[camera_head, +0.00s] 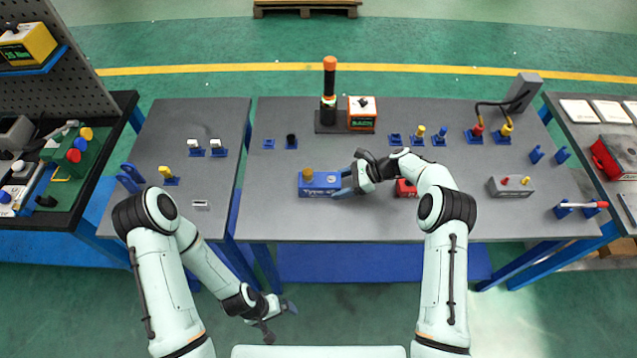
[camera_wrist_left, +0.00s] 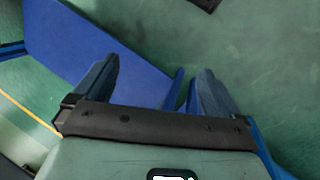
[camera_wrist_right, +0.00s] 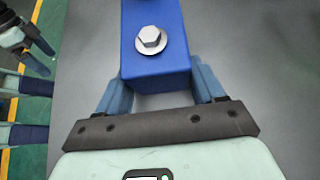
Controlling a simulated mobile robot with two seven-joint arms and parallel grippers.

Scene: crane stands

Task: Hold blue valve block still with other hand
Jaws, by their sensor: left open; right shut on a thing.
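The blue valve block (camera_head: 320,190) lies on the grey workbench, with a brass-coloured fitting on top at its left end and white lettering on its front. My right gripper (camera_head: 345,183) is shut on the block's right end. In the right wrist view, the blue block (camera_wrist_right: 155,65) shows a silver hex bolt on top, and its near end sits between the fingers of the right gripper (camera_wrist_right: 158,88). My left gripper (camera_head: 280,318) is open and empty, low in front of the bench. In the left wrist view, the left gripper (camera_wrist_left: 152,85) has nothing between its fingers but floor and blue bench frame behind.
A red block (camera_head: 405,189) lies right of my right gripper, partly hidden by the arm. An orange-topped tool (camera_head: 329,90) and an orange box (camera_head: 362,113) stand behind. A grey block (camera_head: 510,187) stands at the right. The bench front (camera_head: 300,228) is clear.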

